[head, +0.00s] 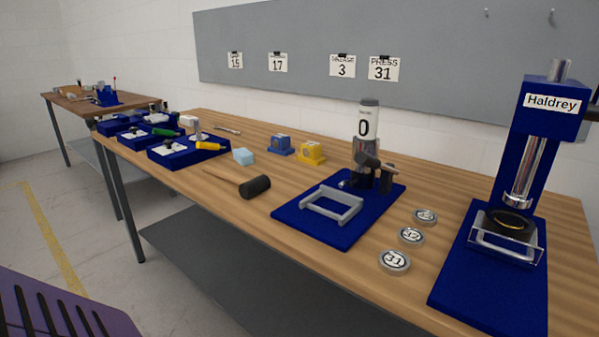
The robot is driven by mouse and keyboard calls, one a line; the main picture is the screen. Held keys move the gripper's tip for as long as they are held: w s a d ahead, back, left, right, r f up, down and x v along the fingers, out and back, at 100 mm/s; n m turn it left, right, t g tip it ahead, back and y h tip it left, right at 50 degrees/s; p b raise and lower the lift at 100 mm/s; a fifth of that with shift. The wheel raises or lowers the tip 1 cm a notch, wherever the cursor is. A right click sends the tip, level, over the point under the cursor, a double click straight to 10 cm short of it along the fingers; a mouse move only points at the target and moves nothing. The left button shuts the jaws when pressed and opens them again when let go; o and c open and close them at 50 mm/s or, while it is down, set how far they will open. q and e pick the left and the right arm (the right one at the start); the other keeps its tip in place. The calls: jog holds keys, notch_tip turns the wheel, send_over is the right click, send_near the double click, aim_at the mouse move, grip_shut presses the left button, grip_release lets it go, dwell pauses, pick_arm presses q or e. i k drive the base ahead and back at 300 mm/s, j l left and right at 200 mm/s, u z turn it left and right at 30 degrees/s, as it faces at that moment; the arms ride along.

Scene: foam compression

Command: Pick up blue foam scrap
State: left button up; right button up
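The blue foam scrap (243,156) is a small light-blue block. It lies on the wooden workbench (400,283) in the head view, left of the middle. It sits between the yellow-handled tool in the blue tray and the dark blue block. Nothing is touching it that I can see. Neither of my grippers shows in this view.
A mallet (254,187) lies just in front of the scrap. A dark blue block (281,145) and a yellow block (312,152) stand to its right. Blue trays (168,160) are on the left. A blue-based stand (330,232), several numbered discs (395,261) and a Haldrey press (535,140) stand right.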

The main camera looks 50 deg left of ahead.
aim_at(245, 157)
jog(key=u, duration=1.75)
jog(key=i+j, duration=0.15)
jog(key=j, duration=0.25)
jog(key=i+j, duration=0.15)
jog(key=j, duration=0.2)
jog(key=i+j, duration=0.1)
jog(key=j, duration=0.3)
jog(key=i+j+z, duration=0.15)
jog(key=j+z, duration=0.5)
jog(key=j, duration=0.15)
jog(key=i, duration=0.05)
